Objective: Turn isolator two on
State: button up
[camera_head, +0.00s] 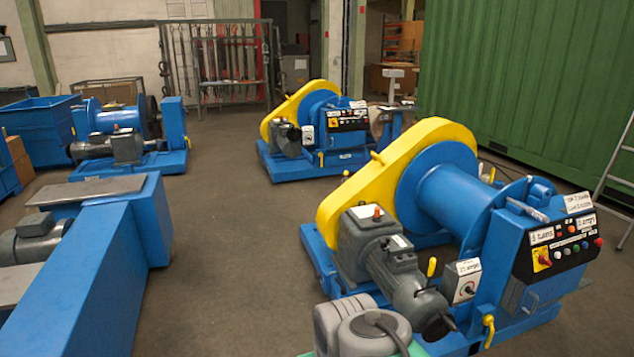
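The near blue winch has a black control panel (565,252) on its right end. On it is a yellow plate with a red rotary switch (543,261), which looks like an isolator; white labels sit above it, too small to read surely. The farther winch has a similar black panel (348,120) with a yellow-plated switch (333,123). I cannot tell from the labels which switch is isolator two, nor the position of either knob. A grey box with a knob (466,288) is on the near winch's front. My gripper is not in view.
A yellow chain guard (440,135) and grey motor (385,255) belong to the near winch. A blue machine (100,260) stands at left, another winch (125,130) behind it. A ladder (620,180) and green container (530,85) are at right. Floor between the machines is clear.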

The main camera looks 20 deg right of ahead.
aim_at(542, 260)
jog(key=z, duration=2.4)
jog(key=i, duration=2.95)
jog(key=u, duration=3.3)
